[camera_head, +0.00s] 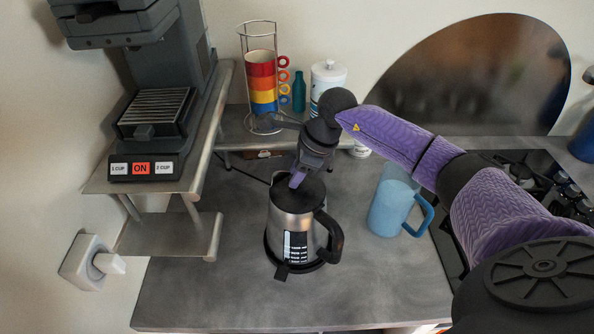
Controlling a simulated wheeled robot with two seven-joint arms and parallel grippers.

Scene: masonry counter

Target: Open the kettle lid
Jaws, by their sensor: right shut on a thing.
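The kettle (291,222) stands upright on the grey counter, with a steel body, a black handle on its right side and a clear level window in front. Its dark lid (311,192) looks down on the body, partly covered by my gripper. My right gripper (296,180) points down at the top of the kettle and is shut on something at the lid. The fingertips hide the exact part they hold. My left gripper is out of view.
A blue pitcher (388,207) stands close right of the kettle. A coffee machine (150,110) on a metal shelf is at left. Stacked coloured mugs (262,82) and a white canister (327,76) stand behind. A stove (545,180) is at right. The front counter (215,290) is clear.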

